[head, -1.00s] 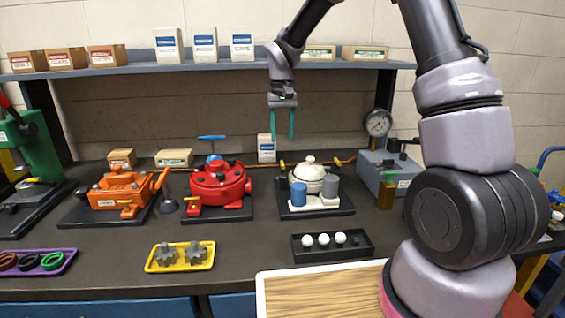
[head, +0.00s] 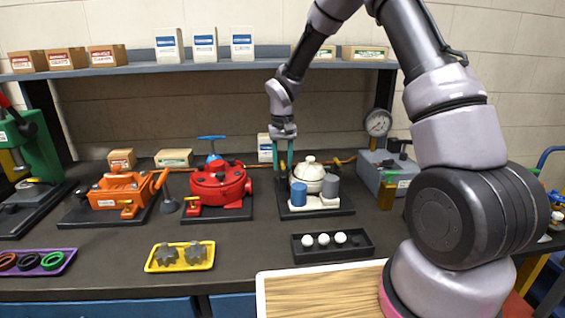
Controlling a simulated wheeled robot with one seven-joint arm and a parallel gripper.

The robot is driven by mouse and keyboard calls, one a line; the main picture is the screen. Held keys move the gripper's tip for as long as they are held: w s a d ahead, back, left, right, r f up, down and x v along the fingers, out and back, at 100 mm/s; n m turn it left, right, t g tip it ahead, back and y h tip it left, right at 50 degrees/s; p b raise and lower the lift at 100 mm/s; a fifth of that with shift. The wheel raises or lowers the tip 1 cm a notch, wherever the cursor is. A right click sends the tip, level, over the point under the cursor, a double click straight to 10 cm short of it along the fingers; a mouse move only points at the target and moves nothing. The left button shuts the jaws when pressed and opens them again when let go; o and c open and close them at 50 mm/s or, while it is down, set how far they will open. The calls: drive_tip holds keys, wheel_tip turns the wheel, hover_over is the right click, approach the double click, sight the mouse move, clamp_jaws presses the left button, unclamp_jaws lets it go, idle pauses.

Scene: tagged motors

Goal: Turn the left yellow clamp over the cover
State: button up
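The white motor (head: 312,204) stands on a dark base plate, with a cream domed cover (head: 309,173) on top. A blue cylinder and a grey cylinder stand at its front. The left yellow clamp (head: 283,165) is a small upright piece at the left of the cover. My gripper (head: 283,168) points down at this clamp, its two green fingers apart, one on each side of it. I cannot tell whether they touch it. A second yellow clamp at the right of the cover is hard to make out.
A red motor (head: 219,187) with a blue handle stands close on the left. A grey gauge unit (head: 379,172) stands on the right. A black tray (head: 333,254) with white balls lies in front. The shelf (head: 150,69) with boxes runs behind my arm.

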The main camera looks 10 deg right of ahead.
clamp_jaws()
drive_tip(key=shift+n, duration=0.3)
drive_tip(key=n, duration=1.1)
drive_tip(key=shift+n, duration=0.3)
drive_tip(key=n, duration=0.5)
drive_tip(key=shift+n, duration=0.3)
drive_tip(key=shift+o, duration=1.8)
unclamp_jaws()
